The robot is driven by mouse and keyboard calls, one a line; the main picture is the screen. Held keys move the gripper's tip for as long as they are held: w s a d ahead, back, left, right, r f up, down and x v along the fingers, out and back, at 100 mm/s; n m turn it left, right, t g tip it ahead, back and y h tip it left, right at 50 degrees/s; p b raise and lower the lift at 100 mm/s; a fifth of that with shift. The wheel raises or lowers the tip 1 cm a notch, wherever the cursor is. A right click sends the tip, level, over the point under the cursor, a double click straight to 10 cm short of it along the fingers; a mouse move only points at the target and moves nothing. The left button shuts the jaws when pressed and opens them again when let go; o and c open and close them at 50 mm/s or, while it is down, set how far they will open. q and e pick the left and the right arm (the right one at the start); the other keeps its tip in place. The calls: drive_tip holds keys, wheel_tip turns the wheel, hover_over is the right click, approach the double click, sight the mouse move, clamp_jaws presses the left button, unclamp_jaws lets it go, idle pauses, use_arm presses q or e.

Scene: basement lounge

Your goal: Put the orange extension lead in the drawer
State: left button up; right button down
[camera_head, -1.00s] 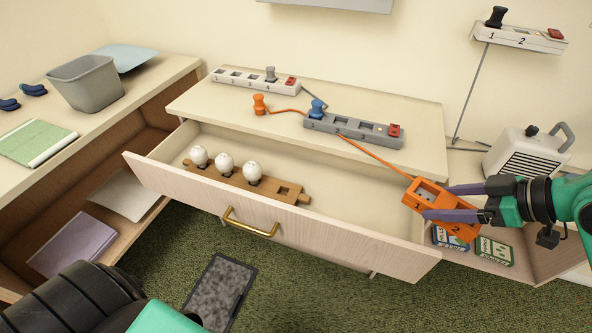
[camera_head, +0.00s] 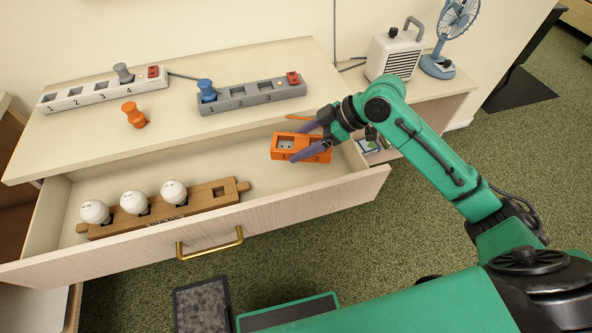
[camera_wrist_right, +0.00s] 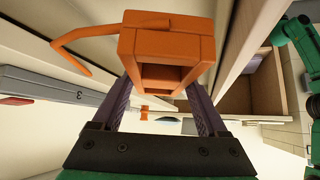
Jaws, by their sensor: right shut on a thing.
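The orange extension lead (camera_head: 287,148), a two-socket block, is between the fingers of my right gripper (camera_head: 299,144), which is shut on it. It appears over the right end of the open drawer (camera_head: 300,215); I cannot tell whether it touches the drawer floor. The lead fills the upper middle of the right wrist view (camera_wrist_right: 165,48), with part of its orange cord at its left. The orange plug (camera_head: 134,117) stands on the cabinet top; most of the cord is out of sight. My left gripper is not in view.
A wooden holder (camera_head: 205,198) with three white bulbs lies in the drawer's left and middle. Grey (camera_head: 250,97) and white (camera_head: 100,93) power strips lie on the cabinet top. A heater (camera_head: 391,54) and blue fan (camera_head: 440,62) stand at the right. Drawer floor beside the lead is clear.

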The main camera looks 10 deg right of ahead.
wheel_tip(320, 180, down, 12)
drive_tip(key=shift+d+r, duration=0.1)
drive_tip(key=shift+d, duration=0.05)
drive_tip(key=shift+f, duration=0.25)
drive_tip(key=shift+f+b, duration=0.35)
drive_tip(key=shift+b, duration=0.1)
drive_tip(key=shift+c, duration=0.9)
unclamp_jaws()
drive_tip(key=shift+r, duration=0.1)
drive_tip(key=v, duration=1.2)
drive_tip(key=shift+r+p, duration=0.35)
drive_tip(key=shift+r, duration=0.2)
